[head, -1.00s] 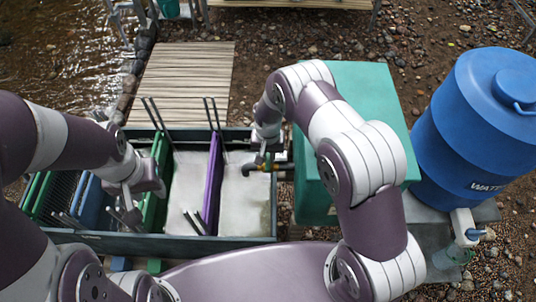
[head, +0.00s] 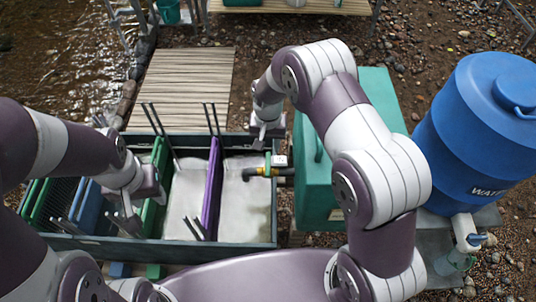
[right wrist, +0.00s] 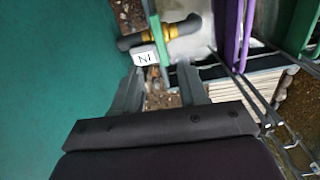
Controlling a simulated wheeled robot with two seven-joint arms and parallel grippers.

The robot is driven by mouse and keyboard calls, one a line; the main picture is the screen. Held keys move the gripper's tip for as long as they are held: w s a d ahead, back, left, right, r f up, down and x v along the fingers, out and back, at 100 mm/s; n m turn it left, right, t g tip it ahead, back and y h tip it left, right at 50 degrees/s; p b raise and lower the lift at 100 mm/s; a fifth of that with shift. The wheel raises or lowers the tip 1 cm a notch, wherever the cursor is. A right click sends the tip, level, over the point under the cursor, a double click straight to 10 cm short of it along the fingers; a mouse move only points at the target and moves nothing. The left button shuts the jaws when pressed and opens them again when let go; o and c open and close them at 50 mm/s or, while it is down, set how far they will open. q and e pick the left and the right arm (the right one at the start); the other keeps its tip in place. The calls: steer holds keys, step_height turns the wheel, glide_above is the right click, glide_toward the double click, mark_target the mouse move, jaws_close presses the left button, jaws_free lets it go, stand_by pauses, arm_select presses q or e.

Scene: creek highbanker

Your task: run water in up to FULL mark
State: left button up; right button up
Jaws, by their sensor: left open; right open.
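A dark green trough (head: 180,245) holds pale, cloudy content in the compartments on both sides of a purple divider (head: 211,185). I cannot make out a FULL mark or the water level. A dark inlet pipe with a brass valve (head: 263,171) enters at the trough's right wall. In the right wrist view the valve (right wrist: 165,32) has a green lever (right wrist: 155,30) and a white "IN" tag (right wrist: 145,55). My right gripper (head: 262,143) is open and empty, just behind the valve and apart from it. My left gripper (head: 128,207) is open over the trough's left part.
Green dividers (head: 157,185) and a blue one (head: 88,208) stand in the trough's left half. A teal box (head: 375,95) is right of the inlet. A blue water barrel (head: 478,130) with a tap stands further right. A slatted deck (head: 185,85) lies behind.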

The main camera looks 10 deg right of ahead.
arm_select(q)
steer(key=shift+f, duration=0.15)
arm_select(e)
steer(key=shift+r, duration=1.75)
